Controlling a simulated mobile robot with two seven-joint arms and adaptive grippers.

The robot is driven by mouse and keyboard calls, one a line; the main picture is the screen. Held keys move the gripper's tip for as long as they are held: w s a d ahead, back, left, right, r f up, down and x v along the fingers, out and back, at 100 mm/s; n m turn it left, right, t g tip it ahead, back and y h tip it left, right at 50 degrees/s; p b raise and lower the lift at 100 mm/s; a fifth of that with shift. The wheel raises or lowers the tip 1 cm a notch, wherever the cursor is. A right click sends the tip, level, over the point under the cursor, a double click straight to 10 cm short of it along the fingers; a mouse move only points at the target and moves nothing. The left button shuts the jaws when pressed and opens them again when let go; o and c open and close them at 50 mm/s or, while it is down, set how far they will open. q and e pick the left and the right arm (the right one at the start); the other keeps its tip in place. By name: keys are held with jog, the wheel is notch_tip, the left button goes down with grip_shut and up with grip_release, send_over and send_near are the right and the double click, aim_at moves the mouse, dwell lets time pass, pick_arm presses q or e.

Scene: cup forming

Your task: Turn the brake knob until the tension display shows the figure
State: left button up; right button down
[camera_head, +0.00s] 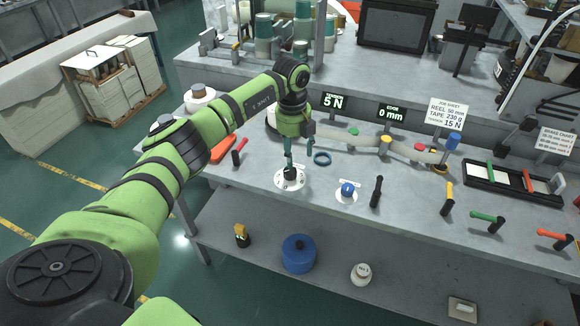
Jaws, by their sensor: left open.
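The tension display (334,101) stands at the back of the bench and reads 5 N. A black knob (290,173) sits on a white round dial plate (282,185) near the bench's front edge; its label is too small to read. A blue knob (347,188) sits on a second white plate to its right. My left gripper (294,160) points down just over the black knob, fingers apart; whether they touch it I cannot tell. The job sheet (447,112) shows reel 50 mm, tape 230 g and 15 N. My right gripper is out of view.
An edge display (391,114) reads 0 mm. A black-handled tool (376,192) and several coloured handles stand further right. A brake chart (556,141) stands at the far right. A lower shelf holds a blue canister (298,255).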

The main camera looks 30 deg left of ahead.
aim_at(290, 173)
pick_arm(q)
jog(key=shift+s+a+r, duration=0.1)
jog(key=shift+s+a, duration=0.15)
jog(key=shift+a, duration=0.4)
jog(key=shift+f, duration=0.3)
notch_tip(290, 173, down, 6)
jog(key=shift+f+p, duration=0.1)
jog(key=shift+p, duration=0.85)
jog(key=c, duration=1.1)
